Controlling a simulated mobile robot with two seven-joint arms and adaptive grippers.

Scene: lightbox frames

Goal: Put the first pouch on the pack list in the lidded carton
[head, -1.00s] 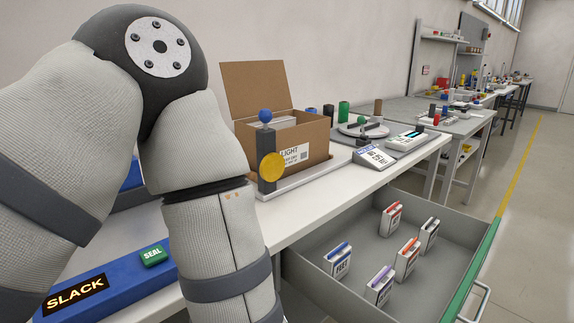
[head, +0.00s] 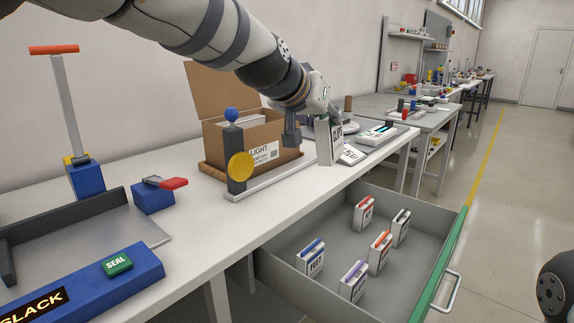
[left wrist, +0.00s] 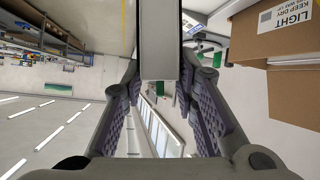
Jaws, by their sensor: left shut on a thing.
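My left gripper (head: 312,132) is shut on a white pouch (head: 329,146) with a green mark and dark lettering, held upright above the bench, to the right of the carton. In the left wrist view the pouch (left wrist: 160,50) is a pale slab between the two fingers. The brown lidded carton (head: 268,144) stands on the bench with its lid (head: 215,92) raised; white contents show inside. A small tilted sign (head: 352,153) stands behind the pouch, partly hidden, its text too small to read. My right gripper is not in view.
An open grey drawer (head: 335,235) below the bench holds several upright pouches. A post with a blue ball and yellow disc (head: 240,166) stands at the carton's front left. A blue sealing machine (head: 110,283) is at left.

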